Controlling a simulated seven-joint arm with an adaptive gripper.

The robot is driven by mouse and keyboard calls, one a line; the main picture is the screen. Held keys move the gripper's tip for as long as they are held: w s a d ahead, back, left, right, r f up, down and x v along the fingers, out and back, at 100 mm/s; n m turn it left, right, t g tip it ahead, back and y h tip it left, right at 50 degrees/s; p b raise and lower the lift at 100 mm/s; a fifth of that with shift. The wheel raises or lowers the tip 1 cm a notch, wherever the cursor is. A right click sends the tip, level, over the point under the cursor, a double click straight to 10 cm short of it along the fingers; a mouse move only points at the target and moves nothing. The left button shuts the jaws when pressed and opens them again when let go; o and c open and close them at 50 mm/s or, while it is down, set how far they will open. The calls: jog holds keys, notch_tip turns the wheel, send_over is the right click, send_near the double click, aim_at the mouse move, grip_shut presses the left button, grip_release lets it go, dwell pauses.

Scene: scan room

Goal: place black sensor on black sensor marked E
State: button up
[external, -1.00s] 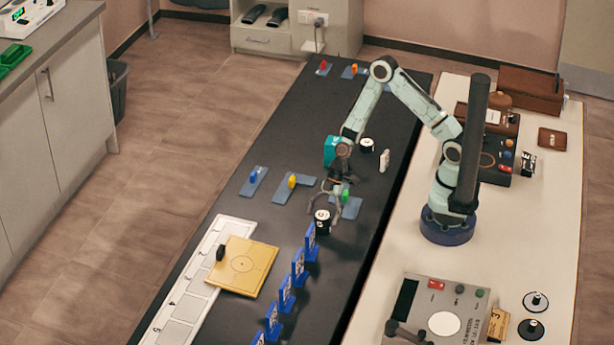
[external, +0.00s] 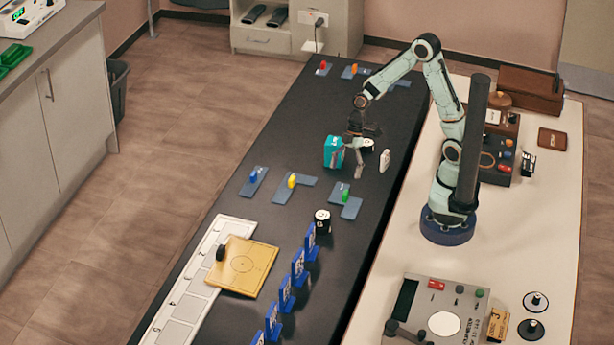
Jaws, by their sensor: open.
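A black sensor (external: 322,222), a short dark cylinder with a pale marked top, stands upright on the dark table near the row of blue stands. A second black cylinder with a white top (external: 368,144) stands farther back, partly hidden by my gripper. The letters are too small to read, so I cannot tell which is marked E.
The teal box (external: 333,151) is close on the gripper's left, and a white upright piece (external: 384,160) stands to its right. Grey tiles with coloured knobs (external: 293,187) lie nearer. Blue stands (external: 298,268) line the front. The table's far middle is clear.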

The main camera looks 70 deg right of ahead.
jog(key=s+d+r+m+h, duration=0.1)
jog(key=s+r+m+h, duration=0.1)
jog(key=s+r+m, duration=0.3)
jog(key=s+r+m+g+h, duration=0.1)
jog(key=s+r+m, duration=0.4)
jog(key=s, duration=0.8)
jog(key=shift+d+r+m+h, duration=0.2)
jog(key=shift+d+m+h, duration=0.3)
jog(key=shift+m, duration=0.5)
